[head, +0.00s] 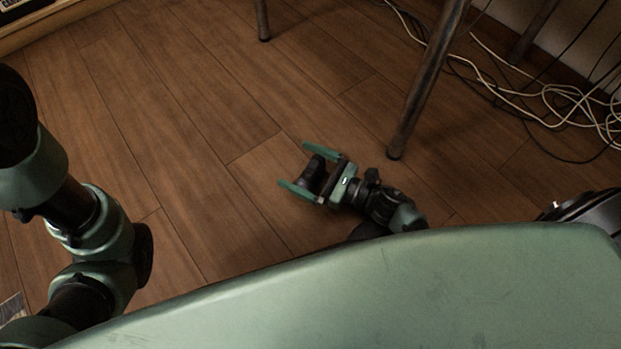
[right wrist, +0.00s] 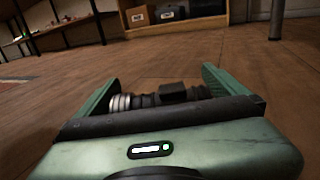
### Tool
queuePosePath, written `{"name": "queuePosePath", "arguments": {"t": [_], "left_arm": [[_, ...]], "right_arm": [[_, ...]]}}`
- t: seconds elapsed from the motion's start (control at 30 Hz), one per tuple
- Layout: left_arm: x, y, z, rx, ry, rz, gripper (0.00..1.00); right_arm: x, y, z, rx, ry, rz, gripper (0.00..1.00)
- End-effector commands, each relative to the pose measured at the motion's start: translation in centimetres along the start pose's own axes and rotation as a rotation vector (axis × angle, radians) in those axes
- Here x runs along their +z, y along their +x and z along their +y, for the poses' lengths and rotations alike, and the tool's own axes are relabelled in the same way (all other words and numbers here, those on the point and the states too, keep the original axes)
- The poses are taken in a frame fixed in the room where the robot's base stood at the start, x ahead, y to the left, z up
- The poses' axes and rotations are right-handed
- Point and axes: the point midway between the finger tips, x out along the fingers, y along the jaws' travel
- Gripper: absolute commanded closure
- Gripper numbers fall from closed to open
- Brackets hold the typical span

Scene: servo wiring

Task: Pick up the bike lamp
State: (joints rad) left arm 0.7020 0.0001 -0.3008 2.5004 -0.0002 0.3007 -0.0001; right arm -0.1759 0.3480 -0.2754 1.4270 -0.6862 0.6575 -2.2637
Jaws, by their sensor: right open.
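My right gripper (head: 293,164) is low over the wooden floor in the head view, with its two green fingers spread apart. A dark cylindrical thing, which looks like the bike lamp (head: 312,173), lies between the open fingers. In the right wrist view the lamp (right wrist: 170,95) lies crosswise between the fingers of the right gripper (right wrist: 160,78). It is black, with silver rings at its left end, and its lower side is hidden behind the gripper body. I cannot tell if a finger touches it. My left arm shows at the left, but its gripper is out of view.
A metal leg (head: 428,80) stands on the floor right of the gripper, and another leg (head: 262,20) stands farther back. Loose cables (head: 545,95) lie at the right by the wall. A wooden shelf with dark boxes (right wrist: 170,13) is at the back. The floor (head: 160,110) left of the gripper is clear.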

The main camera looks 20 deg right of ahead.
Motion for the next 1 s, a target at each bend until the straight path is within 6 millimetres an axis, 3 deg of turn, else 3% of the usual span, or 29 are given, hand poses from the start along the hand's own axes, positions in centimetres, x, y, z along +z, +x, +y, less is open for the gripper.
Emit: {"name": "queuePosePath", "arguments": {"t": [0.3,0.5,0.53,0.8,1.0], "left_arm": [[0.0,-0.2,0.0,0.000,0.000,-0.001,0.64],[0.0,-0.2,0.0,0.000,0.000,-0.001,0.64],[0.0,-0.2,0.0,0.000,0.000,-0.001,0.64],[0.1,-0.1,0.0,0.000,0.000,-0.003,0.64],[0.5,1.1,-0.3,-0.001,0.000,-0.005,0.64]], "right_arm": [[0.1,0.5,0.0,-0.001,0.001,0.000,0.03],[0.0,0.5,0.0,-0.001,0.001,0.000,0.58],[0.1,0.5,0.0,0.000,0.001,-0.001,0.61],[0.3,0.5,0.0,-0.001,0.001,-0.001,0.61],[1.9,0.5,0.0,0.000,0.000,-0.001,0.61]]}}
